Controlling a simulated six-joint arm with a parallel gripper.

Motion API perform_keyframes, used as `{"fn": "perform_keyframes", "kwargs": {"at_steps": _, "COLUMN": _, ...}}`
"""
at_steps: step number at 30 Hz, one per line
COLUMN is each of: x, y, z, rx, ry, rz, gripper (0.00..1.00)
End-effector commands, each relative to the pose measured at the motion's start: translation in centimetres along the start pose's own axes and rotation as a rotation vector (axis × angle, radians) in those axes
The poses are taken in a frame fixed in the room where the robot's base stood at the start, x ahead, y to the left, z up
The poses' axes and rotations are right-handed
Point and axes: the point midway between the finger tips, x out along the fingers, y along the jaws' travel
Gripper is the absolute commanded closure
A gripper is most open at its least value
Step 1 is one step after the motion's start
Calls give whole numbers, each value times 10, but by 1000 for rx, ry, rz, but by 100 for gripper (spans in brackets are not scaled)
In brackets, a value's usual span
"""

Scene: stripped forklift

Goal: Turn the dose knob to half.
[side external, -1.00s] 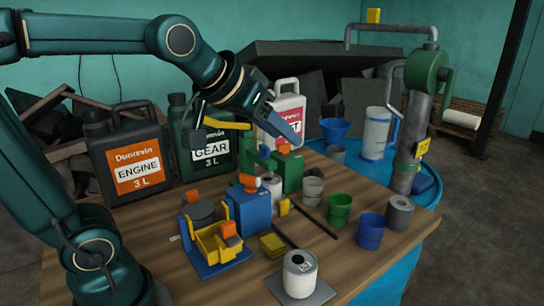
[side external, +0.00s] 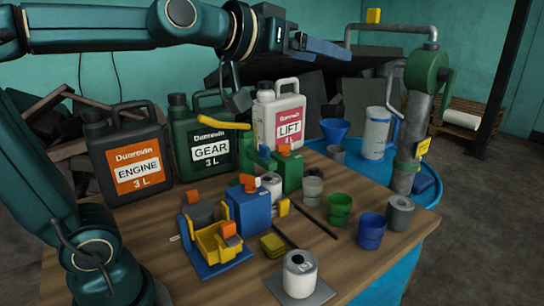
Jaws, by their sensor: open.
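I cannot tell for sure which part is the dose knob. A grey pump with a green round head (side external: 428,72) stands on the blue drum at the right, with a yellow tag (side external: 423,147) on its column. Orange-topped blue (side external: 248,212) and green (side external: 289,172) containers stand on the table; no dose scale is readable on them. My gripper (side external: 335,50) is open, high above the table behind the LIFT jug, pointing right toward the pump's spout. It appears empty and touches nothing that I can make out. Its far finger is hidden.
ENGINE (side external: 137,166), GEAR (side external: 211,150) and LIFT (side external: 289,128) jugs line the table's back. A yellow-and-blue fixture (side external: 216,245), several cups and a white can (side external: 299,275) crowd the front. A blue funnel (side external: 335,130) and clear jug (side external: 375,135) stand on the drum.

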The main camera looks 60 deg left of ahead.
Motion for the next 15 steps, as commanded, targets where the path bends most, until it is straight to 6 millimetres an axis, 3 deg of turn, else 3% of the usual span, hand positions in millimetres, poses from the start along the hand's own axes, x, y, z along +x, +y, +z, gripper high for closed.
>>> {"fn": "perform_keyframes", "kwargs": {"at_steps": 3, "x": 28, "y": -4, "z": -55, "rx": -93, "ry": 208, "rz": -21, "gripper": 25}}
{"fn": "perform_keyframes", "kwargs": {"at_steps": 7, "x": 57, "y": -27, "z": -92, "rx": -203, "ry": 394, "rz": -128, "gripper": 25}}
{"fn": "perform_keyframes", "kwargs": {"at_steps": 11, "x": 85, "y": -60, "z": -97, "rx": -296, "ry": 510, "rz": -300, "gripper": 25}}
{"fn": "perform_keyframes", "kwargs": {"at_steps": 15, "x": 110, "y": -95, "z": -70, "rx": -353, "ry": 561, "rz": -525, "gripper": 25}}
